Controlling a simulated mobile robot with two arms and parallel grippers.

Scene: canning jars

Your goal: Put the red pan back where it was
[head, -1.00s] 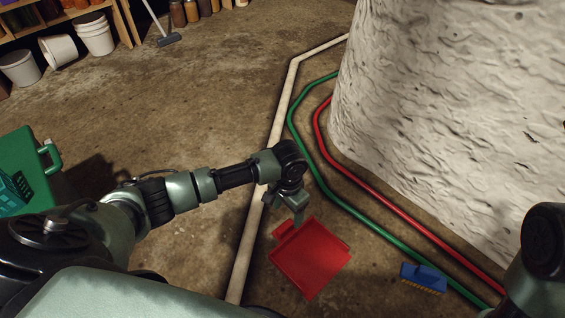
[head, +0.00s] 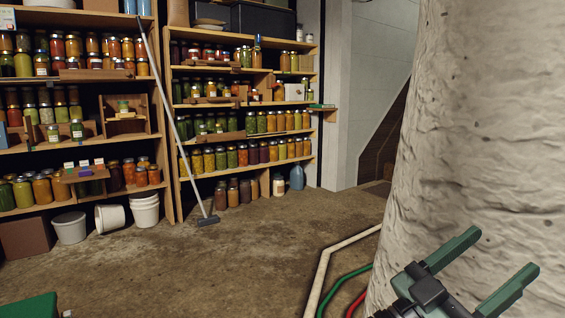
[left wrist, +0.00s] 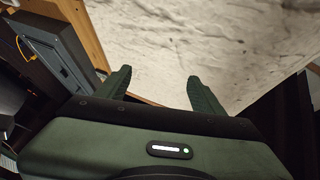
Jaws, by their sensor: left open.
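The red pan shows in neither view now; a second ago it lay flat on the floor. My left gripper (head: 503,251) is raised at the lower right of the head view, in front of the rough white pillar (head: 480,130). Its two green fingers are spread apart with nothing between them. In the left wrist view the same open, empty gripper (left wrist: 158,74) points toward the pale rough surface (left wrist: 190,35). My right gripper is not in view.
Shelves (head: 240,137) of filled jars line the back wall. A pale floor line (head: 322,268), a green hose (head: 345,280) and a red one run by the pillar. The middle floor is clear.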

